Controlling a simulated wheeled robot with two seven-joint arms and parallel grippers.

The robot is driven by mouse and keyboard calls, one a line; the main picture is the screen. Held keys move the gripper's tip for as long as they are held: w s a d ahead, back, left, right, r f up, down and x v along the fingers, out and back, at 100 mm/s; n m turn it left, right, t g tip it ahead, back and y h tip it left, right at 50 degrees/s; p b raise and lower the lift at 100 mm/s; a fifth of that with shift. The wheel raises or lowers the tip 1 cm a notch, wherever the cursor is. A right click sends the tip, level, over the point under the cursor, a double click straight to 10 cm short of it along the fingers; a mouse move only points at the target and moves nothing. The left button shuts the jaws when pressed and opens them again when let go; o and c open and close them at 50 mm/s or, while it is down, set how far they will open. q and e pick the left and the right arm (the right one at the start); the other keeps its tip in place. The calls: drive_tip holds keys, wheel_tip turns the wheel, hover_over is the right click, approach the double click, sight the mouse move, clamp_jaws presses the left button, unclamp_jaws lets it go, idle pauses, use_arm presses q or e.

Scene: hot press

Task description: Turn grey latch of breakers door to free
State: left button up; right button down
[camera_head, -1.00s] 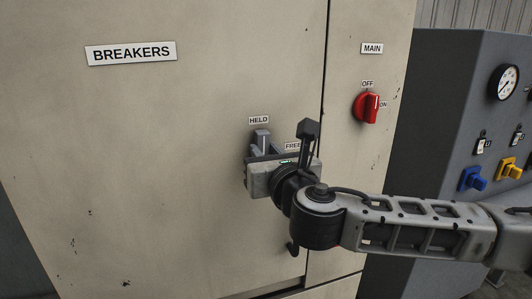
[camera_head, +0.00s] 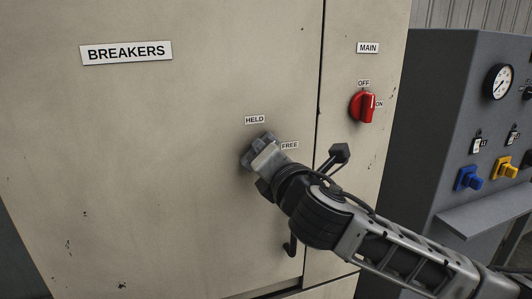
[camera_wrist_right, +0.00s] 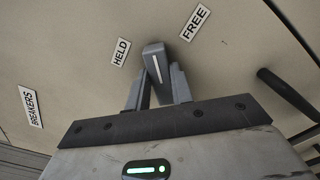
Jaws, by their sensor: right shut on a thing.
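The grey latch (camera_head: 265,138) is on the beige breakers door (camera_head: 150,170), below the HELD label (camera_head: 255,119) and left of the FREE label (camera_head: 290,145). In the right wrist view the latch (camera_wrist_right: 154,65) shows a white line on its face. That line points up between the HELD label (camera_wrist_right: 121,52) and the FREE label (camera_wrist_right: 195,24). My right gripper (camera_head: 259,154) is shut on the latch, and its two fingers (camera_wrist_right: 157,97) flank it in the wrist view. The fingers partly hide the latch in the head view. My left gripper is not in view.
A red MAIN switch (camera_head: 362,107) is on the panel to the right, beyond the door seam. A black handle (camera_wrist_right: 285,92) stands out right of the gripper in the wrist view. A grey console (camera_head: 430,130) with a gauge and coloured knobs stands at the right.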

use_arm(q)
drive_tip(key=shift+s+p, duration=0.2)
drive_tip(key=shift+p, duration=0.25)
use_arm(e)
drive_tip(key=m, duration=0.5)
drive_tip(key=f+m, duration=0.1)
drive_tip(key=m, duration=0.2)
drive_tip(key=shift+d, duration=0.1)
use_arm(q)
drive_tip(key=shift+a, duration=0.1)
use_arm(e)
drive_tip(key=shift+m, duration=0.3)
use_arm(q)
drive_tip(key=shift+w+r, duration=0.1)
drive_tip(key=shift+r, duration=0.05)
use_arm(e)
drive_tip(key=c, duration=1.2)
unclamp_jaws()
